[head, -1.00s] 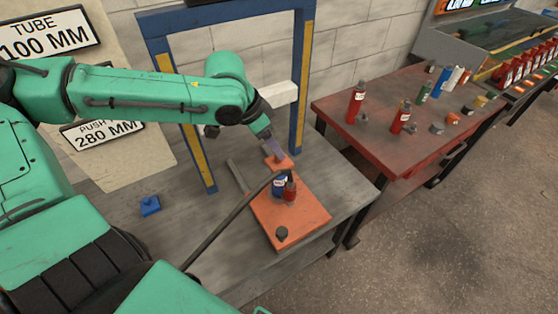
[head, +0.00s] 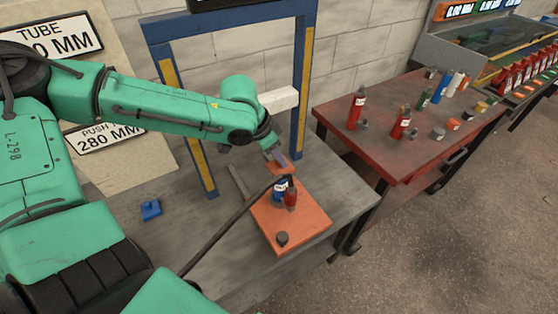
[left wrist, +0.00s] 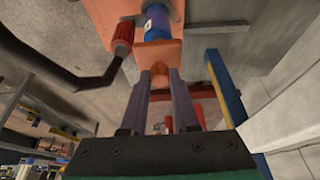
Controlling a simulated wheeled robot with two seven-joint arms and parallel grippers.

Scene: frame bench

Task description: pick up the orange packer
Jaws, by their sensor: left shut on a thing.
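My right gripper is not in view.
A blue and yellow frame (head: 307,85) stands behind. A blue block (head: 150,209) lies left.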

